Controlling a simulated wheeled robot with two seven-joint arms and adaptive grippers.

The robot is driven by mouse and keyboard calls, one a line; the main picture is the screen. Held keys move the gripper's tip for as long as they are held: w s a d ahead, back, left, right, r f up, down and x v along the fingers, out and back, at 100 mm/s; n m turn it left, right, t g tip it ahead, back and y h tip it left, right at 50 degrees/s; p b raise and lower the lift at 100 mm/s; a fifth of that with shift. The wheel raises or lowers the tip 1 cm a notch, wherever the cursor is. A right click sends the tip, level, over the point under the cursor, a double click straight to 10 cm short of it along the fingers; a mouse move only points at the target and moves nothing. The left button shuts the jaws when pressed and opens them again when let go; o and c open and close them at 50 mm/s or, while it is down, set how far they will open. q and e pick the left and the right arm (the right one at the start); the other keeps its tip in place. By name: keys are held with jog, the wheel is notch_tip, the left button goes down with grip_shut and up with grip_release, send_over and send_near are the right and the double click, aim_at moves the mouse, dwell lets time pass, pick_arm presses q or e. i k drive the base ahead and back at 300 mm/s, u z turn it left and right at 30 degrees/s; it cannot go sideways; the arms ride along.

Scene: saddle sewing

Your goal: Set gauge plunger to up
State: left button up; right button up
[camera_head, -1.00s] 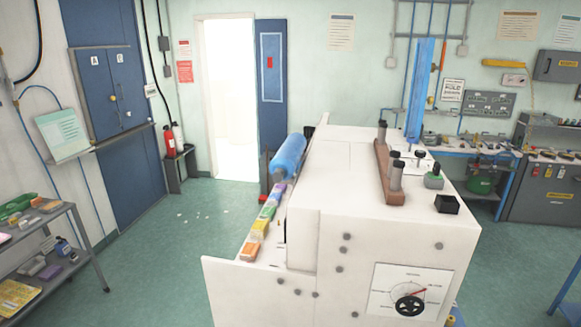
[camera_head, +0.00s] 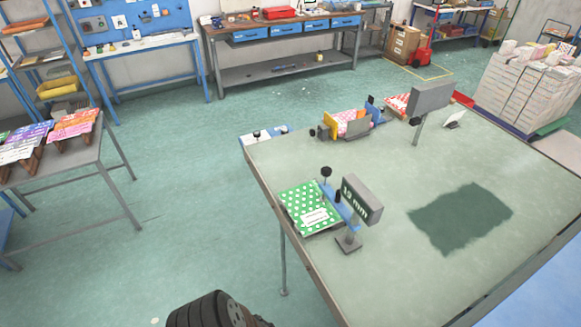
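A gauge with a dark display (camera_head: 362,199) that seems to read "19 mm" stands near the left edge of the green table. Its blue part (camera_head: 341,206) and a small black knob (camera_head: 326,172) are beside the display. A green white-dotted booklet or pad (camera_head: 311,209) with a white label lies against it. The plunger is too small to make out, so I cannot tell if it is up or down. Neither of my grippers is in view.
The green table (camera_head: 440,170) has a dark square patch (camera_head: 460,218). A grey side table (camera_head: 85,150) with colourful stacks is at left. Floor between is clear.

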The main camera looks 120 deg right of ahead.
aim_at(326, 172)
jog(key=z, duration=1.1)
jog(key=i, duration=0.45)
jog(key=z, duration=3.4)
jog(key=k, duration=0.5)
jog(key=u, duration=0.85)
jog(key=i, duration=0.85)
jog(key=z, duration=1.8)
